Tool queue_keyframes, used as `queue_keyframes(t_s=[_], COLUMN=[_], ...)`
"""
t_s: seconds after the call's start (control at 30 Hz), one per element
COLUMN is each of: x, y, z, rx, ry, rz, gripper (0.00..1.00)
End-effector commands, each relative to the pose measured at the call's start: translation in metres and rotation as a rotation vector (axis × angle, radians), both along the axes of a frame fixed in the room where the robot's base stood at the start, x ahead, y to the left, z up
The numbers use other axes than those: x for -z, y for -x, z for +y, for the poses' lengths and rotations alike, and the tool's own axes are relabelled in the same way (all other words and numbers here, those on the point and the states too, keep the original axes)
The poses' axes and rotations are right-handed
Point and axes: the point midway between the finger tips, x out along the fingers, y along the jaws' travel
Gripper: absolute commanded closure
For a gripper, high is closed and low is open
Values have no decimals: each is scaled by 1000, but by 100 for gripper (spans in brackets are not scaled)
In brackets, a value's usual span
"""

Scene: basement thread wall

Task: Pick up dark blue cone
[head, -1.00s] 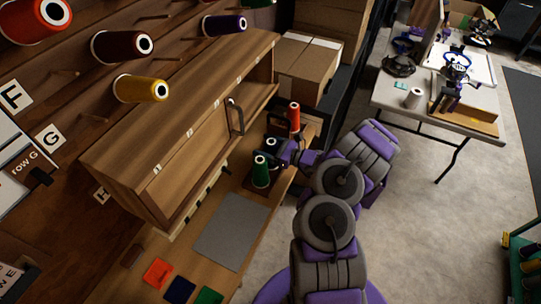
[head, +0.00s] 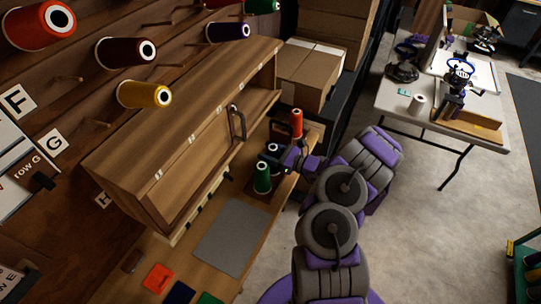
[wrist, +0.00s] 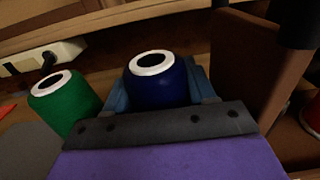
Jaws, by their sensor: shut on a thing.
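The dark blue cone (wrist: 160,84) with a white top rim stands upright in the middle of the wrist view. In the head view the dark blue cone (head: 272,149) shows small, just behind the green cone (head: 262,177). My gripper (head: 285,155) reaches it from the right. In the wrist view my gripper (wrist: 164,97) is shut on the dark blue cone, with a blue finger on either side. The green cone (wrist: 64,102) stands close by on the left. I cannot tell whether the blue cone's base touches the bench.
A red cone (head: 296,123) stands behind my gripper. A brown upright panel (wrist: 258,78) is close on the right in the wrist view. The wooden cabinet (head: 185,150) is to the left. A grey mat (head: 232,235) lies clear on the bench (head: 196,262).

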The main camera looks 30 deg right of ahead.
Motion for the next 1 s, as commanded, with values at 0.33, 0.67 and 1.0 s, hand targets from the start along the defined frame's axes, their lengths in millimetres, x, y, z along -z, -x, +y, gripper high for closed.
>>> queue_keyframes(t_s=[0.33, 0.67, 1.0], x=[-36, -96, -152], y=[-1, -1, -1], z=[0, 0, 0], rx=[1, 1, 0], ry=[-1, 0, 1], rz=[-7, -6, -4], gripper=[80, 80, 80])
